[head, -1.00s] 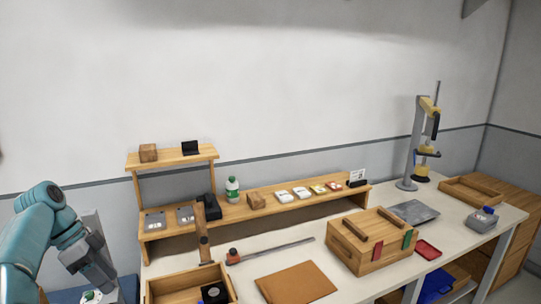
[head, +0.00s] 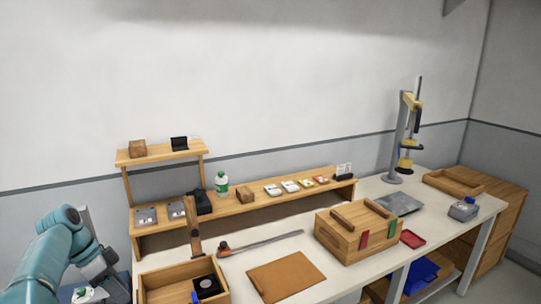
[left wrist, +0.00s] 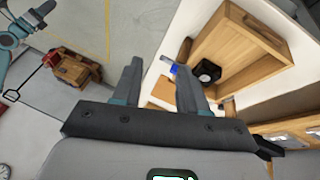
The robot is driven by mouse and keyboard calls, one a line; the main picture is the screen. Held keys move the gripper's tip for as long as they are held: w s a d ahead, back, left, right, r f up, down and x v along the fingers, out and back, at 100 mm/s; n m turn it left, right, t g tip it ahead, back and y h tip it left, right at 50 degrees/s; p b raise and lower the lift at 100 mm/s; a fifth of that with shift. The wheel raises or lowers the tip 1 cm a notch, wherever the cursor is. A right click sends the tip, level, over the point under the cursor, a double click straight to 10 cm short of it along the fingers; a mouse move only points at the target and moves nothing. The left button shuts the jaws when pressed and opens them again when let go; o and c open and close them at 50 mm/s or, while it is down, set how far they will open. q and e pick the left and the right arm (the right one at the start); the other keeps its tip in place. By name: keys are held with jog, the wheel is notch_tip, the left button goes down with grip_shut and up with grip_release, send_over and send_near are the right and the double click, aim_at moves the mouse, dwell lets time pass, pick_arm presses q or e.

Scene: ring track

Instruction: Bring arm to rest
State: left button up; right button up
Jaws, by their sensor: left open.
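My left arm, teal with a grey wrist, comes in at the lower left of the head view. Its gripper (head: 112,288) is beside the left end of the workbench and is partly cut off by the frame's bottom edge. In the left wrist view the two dark fingers (left wrist: 160,70) stand apart with nothing between them; floor and the bench's edge show beyond. My right gripper is not seen.
An open wooden tray (head: 158,287) with a black item (head: 207,286) sits at the bench's near left end. A brown mat (head: 286,277) and a wooden box (head: 345,238) lie farther right. A red and brown cart (left wrist: 75,68) stands on the floor.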

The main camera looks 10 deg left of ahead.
pick_arm(q)
jog(key=w+d+f+n+b, duration=0.15)
jog(key=d+f, duration=0.25)
jog(key=f, duration=0.4)
jog(key=w+d+f+n, duration=0.15)
jog(key=d+f, duration=0.25)
jog(key=f, duration=0.4)
jog(key=s+d+f+n+y+b, duration=0.1)
jog(key=s+d+f+n, duration=0.1)
jog(key=s+d+f, duration=0.4)
jog(key=s+d+f+n+b, duration=0.1)
jog(key=s+d+f+n, duration=0.1)
jog(key=d+f, duration=0.45)
jog(key=s+d+f+n, duration=0.1)
jog(key=s+d+f, duration=0.1)
jog(key=s, duration=0.5)
jog(key=s+d+f+n+b, duration=0.1)
jog(key=s+d+f, duration=0.2)
jog(key=s, duration=0.4)
jog(key=s+d+f+n+b, duration=0.1)
jog(key=s+d+f+n, duration=0.1)
jog(key=s+d, duration=0.2)
jog(key=s, duration=0.3)
jog(key=shift+s+d+f, duration=0.25)
jog(key=shift+s+f, duration=0.1)
jog(key=shift+s, duration=0.05)
